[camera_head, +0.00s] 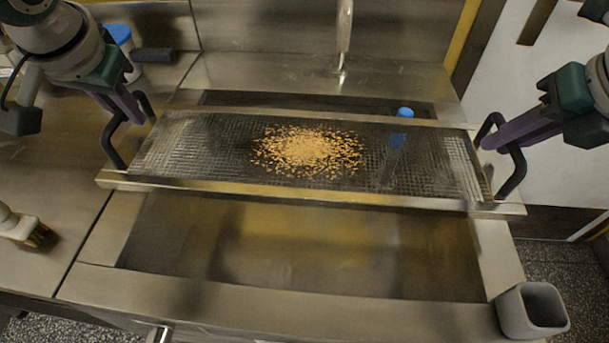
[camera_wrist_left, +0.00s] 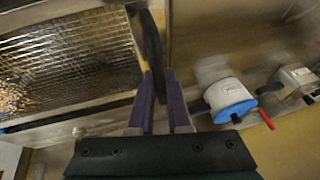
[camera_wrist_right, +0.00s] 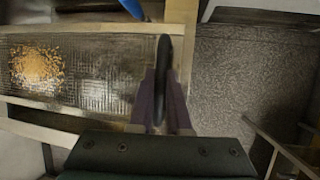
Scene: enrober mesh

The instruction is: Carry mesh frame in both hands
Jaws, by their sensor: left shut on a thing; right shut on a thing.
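The mesh frame (camera_head: 300,192) spans the open steel tank, with its black handles at the left (camera_head: 112,148) and right (camera_head: 518,172) ends. A pile of tan crumbs (camera_head: 308,150) lies in the middle of the mesh. My left gripper (camera_head: 138,112) is shut on the left handle, which also shows between its fingers in the left wrist view (camera_wrist_left: 152,50). My right gripper (camera_head: 492,142) is shut on the right handle, also seen in the right wrist view (camera_wrist_right: 162,65). Whether the frame touches the tank rim is unclear.
The steel tank (camera_head: 300,245) is open in front of the frame. A blue-capped bottle (camera_head: 405,112) stands by the frame's far edge. A grey cup (camera_head: 533,312) sits at the front right corner. A brush (camera_head: 22,230) lies at left; a blue-lidded tub (camera_wrist_left: 228,95) stands at back left.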

